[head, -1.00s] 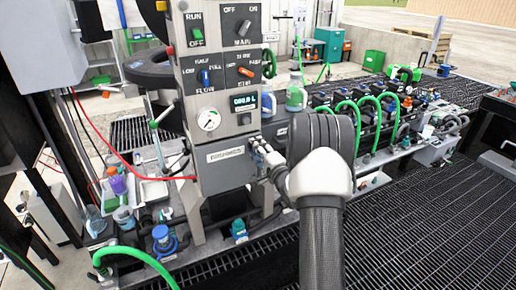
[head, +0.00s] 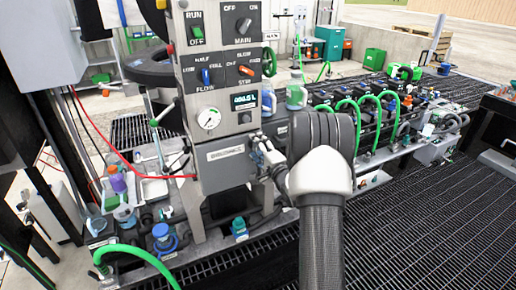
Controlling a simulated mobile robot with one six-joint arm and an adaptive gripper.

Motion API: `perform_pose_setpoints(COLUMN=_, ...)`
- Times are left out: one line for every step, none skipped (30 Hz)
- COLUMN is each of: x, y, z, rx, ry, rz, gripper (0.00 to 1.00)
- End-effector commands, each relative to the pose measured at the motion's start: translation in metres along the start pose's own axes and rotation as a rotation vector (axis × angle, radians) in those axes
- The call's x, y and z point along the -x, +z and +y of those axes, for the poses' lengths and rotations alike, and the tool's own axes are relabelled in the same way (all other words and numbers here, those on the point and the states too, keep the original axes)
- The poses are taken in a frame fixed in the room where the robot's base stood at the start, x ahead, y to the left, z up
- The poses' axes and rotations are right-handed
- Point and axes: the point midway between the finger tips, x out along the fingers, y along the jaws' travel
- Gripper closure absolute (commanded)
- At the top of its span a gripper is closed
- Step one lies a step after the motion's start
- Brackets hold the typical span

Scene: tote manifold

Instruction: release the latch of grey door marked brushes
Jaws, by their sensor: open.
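The grey door (head: 224,160) is the front of the low grey box under the control panel. It looks shut. A pale label strip sits on it, with lettering too blurred to read for sure. I cannot make out the latch clearly. My arm rises from the bottom centre and bends behind its dark ribbed joint. My gripper (head: 261,158) shows small and partly hidden at the left of that joint, close to the door's right edge. It is open, with nothing seen between the fingers. I cannot tell whether it touches the door.
The control panel (head: 222,60) with several knobs, a gauge (head: 209,118) and a lit display (head: 244,101) stands above the door. Green hoses (head: 368,120) loop at the right. A blue valve (head: 163,238) and pipes lie low at the left. The dark grating (head: 430,215) at right is clear.

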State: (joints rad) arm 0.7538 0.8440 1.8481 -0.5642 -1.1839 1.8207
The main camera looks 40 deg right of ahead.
Motion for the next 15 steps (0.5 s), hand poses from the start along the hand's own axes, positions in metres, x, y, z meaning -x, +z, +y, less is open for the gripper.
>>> perform_pose_setpoints(x=0.0, y=0.0, z=0.0, rx=0.0, ry=0.0, rz=0.0, gripper=0.43)
perform_pose_setpoints(x=0.0, y=0.0, z=0.0, rx=0.0, ry=0.0, rz=0.0, gripper=0.43)
perform_pose_setpoints(x=0.0, y=0.0, z=0.0, rx=0.0, ry=0.0, rz=0.0, gripper=0.43)
perform_pose_setpoints(x=0.0, y=0.0, z=0.0, rx=0.0, ry=0.0, rz=0.0, gripper=0.43)
perform_pose_setpoints(x=0.001, y=0.0, z=0.0, rx=0.0, ry=0.0, rz=0.0, gripper=0.43)
perform_pose_setpoints(x=0.002, y=0.0, z=0.0, rx=0.0, ry=0.0, rz=0.001, gripper=0.43)
perform_pose_setpoints(x=0.004, y=-0.001, z=0.0, rx=0.001, ry=0.0, rz=0.001, gripper=0.43)
perform_pose_setpoints(x=0.007, y=-0.001, z=0.0, rx=0.001, ry=0.0, rz=0.001, gripper=0.43)
perform_pose_setpoints(x=0.012, y=-0.001, z=0.0, rx=0.0, ry=0.0, rz=0.002, gripper=0.43)
perform_pose_setpoints(x=0.016, y=-0.001, z=0.0, rx=0.0, ry=0.001, rz=0.002, gripper=0.43)
perform_pose_setpoints(x=0.022, y=-0.001, z=0.0, rx=-0.001, ry=0.002, rz=0.002, gripper=0.43)
perform_pose_setpoints(x=0.029, y=-0.001, z=0.0, rx=-0.002, ry=0.001, rz=0.003, gripper=0.43)
perform_pose_setpoints(x=0.036, y=-0.002, z=0.0, rx=-0.002, ry=0.002, rz=0.004, gripper=0.43)
perform_pose_setpoints(x=0.043, y=-0.002, z=0.0, rx=-0.001, ry=0.002, rz=0.003, gripper=0.43)
perform_pose_setpoints(x=0.052, y=-0.001, z=0.0, rx=-0.001, ry=0.003, rz=0.003, gripper=0.43)
